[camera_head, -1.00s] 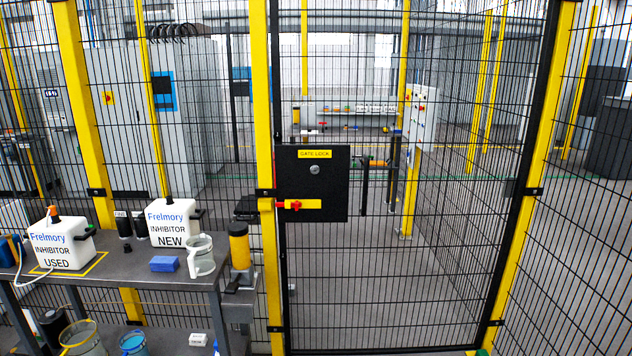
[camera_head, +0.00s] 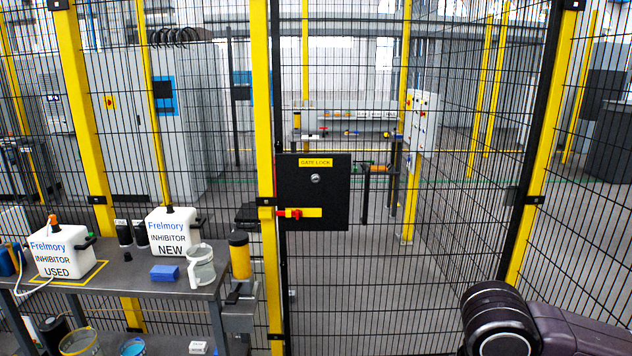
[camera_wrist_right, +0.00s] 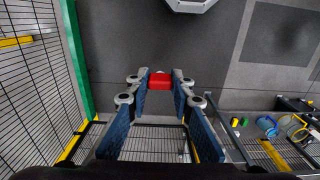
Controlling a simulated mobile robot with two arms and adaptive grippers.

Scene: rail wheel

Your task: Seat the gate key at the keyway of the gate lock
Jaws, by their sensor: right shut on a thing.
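The gate lock (camera_head: 335,200) is a black box on the mesh gate, labelled "GATE LOCK". Its round silver keyway (camera_head: 315,178) shows below the label, with a yellow and red latch lower down. In the right wrist view, my right gripper (camera_wrist_right: 160,84) is shut on a red block-like piece, which I take to be the gate key (camera_wrist_right: 159,80). Only its red part shows; any shaft is hidden. In the head view, a dark part of my right arm shows at the bottom right, and the gripper is out of frame, so its distance from the lock cannot be told. My left gripper is not in view.
A grey bench (camera_head: 125,275) at the left holds white inhibitor containers (camera_head: 173,233), a blue sponge (camera_head: 165,273) and a clear jug (camera_head: 201,266). Yellow posts (camera_head: 265,150) and mesh fencing surround the gate. The floor in front of the right side of the gate looks clear.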

